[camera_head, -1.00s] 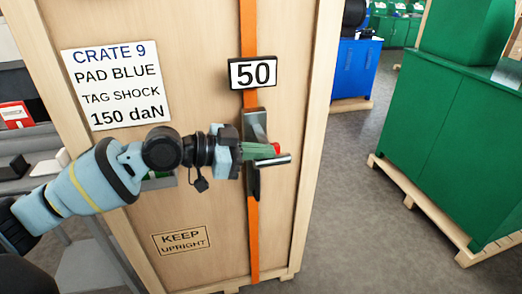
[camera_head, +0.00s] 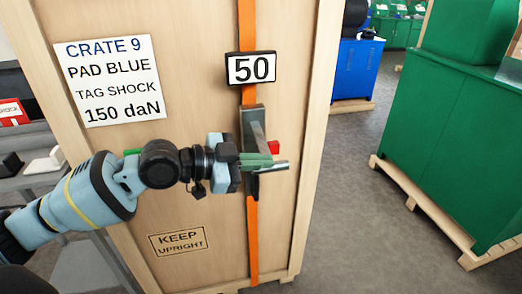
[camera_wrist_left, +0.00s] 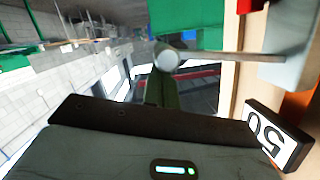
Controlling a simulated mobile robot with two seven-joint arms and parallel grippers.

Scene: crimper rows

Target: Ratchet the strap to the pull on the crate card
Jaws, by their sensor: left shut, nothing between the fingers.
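The crate card (camera_head: 112,82) reads CRATE 9, PAD BLUE, TAG SHOCK, 150 daN. The orange strap (camera_head: 252,225) runs down the crate's front. A tension display (camera_head: 251,69) on it reads 50; it also shows in the left wrist view (camera_wrist_left: 275,138). Below it is the grey ratchet (camera_head: 252,122) with a red part (camera_head: 273,147) and a bar handle (camera_head: 277,167) pointing right. In the left wrist view the bar (camera_wrist_left: 225,57) crosses ahead of the fingers. My left gripper (camera_head: 262,159) is shut and empty at the handle; exact contact is unclear. My right gripper is not in view.
The wooden crate (camera_head: 205,210) bears a KEEP UPRIGHT label (camera_head: 179,241). A green cabinet (camera_head: 450,130) stands on a pallet at right, a blue cabinet (camera_head: 356,68) behind. Grey floor (camera_head: 350,220) between is clear. A grey shelf (camera_head: 38,180) stands at left.

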